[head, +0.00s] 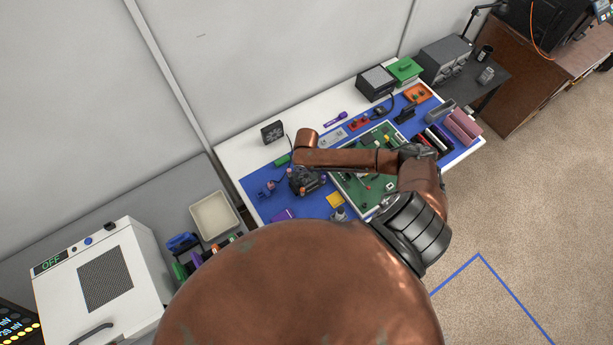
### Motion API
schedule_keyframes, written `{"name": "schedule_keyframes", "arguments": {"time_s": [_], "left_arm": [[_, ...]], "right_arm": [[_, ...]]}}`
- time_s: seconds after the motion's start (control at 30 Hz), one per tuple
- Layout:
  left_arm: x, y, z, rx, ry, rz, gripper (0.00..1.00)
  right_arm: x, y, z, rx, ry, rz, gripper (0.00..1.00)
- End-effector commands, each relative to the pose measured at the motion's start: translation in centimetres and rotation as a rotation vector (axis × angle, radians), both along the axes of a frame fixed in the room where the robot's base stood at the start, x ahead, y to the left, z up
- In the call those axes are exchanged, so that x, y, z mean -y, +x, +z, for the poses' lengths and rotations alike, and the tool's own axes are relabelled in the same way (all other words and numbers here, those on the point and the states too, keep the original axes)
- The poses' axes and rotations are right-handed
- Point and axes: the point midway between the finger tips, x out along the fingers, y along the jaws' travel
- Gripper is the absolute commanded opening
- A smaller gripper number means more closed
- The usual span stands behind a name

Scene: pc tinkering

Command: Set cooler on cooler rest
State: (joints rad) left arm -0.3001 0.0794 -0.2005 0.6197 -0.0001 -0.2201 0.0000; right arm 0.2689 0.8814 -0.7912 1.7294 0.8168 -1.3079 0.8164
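A small black fan-like block (272,132) stands at the back left of the white table; I cannot tell whether it is the cooler. I cannot pick out the cooler rest for certain. My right arm reaches in from the right across the green circuit board (350,187). My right gripper (307,184) points down over the blue mat, left of the board and in front of the black block, apart from it. Its fingers are seen from above and partly hidden, so neither their opening nor anything between them is clear. My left gripper is out of view.
The blue mat (255,206) holds small parts left of the gripper. A purple-handled tool (335,119), a grey-black box (375,83) and a green box (404,70) stand along the back. A beige tray (214,216) is at the left.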

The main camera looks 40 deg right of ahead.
Motion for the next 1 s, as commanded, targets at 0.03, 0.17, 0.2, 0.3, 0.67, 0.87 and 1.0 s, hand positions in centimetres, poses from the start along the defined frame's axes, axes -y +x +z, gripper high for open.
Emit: {"name": "schedule_keyframes", "arguments": {"time_s": [0.03,0.17,0.2,0.3,0.67,0.87,1.0], "left_arm": [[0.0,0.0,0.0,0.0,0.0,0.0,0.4],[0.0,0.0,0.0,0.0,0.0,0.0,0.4],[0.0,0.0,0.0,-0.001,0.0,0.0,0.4],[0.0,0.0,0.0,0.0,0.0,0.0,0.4],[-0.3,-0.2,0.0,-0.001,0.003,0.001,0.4],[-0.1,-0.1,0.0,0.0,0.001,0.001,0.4],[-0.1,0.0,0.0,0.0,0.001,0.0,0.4]], "right_arm": [[-0.1,0.0,0.0,0.0,0.001,0.0,0.54],[0.0,0.0,0.0,0.0,0.001,0.0,0.62],[0.0,0.0,0.0,0.0,0.001,0.0,0.65],[0.0,0.0,0.0,0.0,0.001,0.0,0.7],[0.0,0.0,0.7,-0.001,0.001,0.0,0.7],[0.0,0.0,4.2,0.002,0.001,0.002,0.7],[0.0,0.0,7.2,0.002,0.001,0.002,0.7]]}}
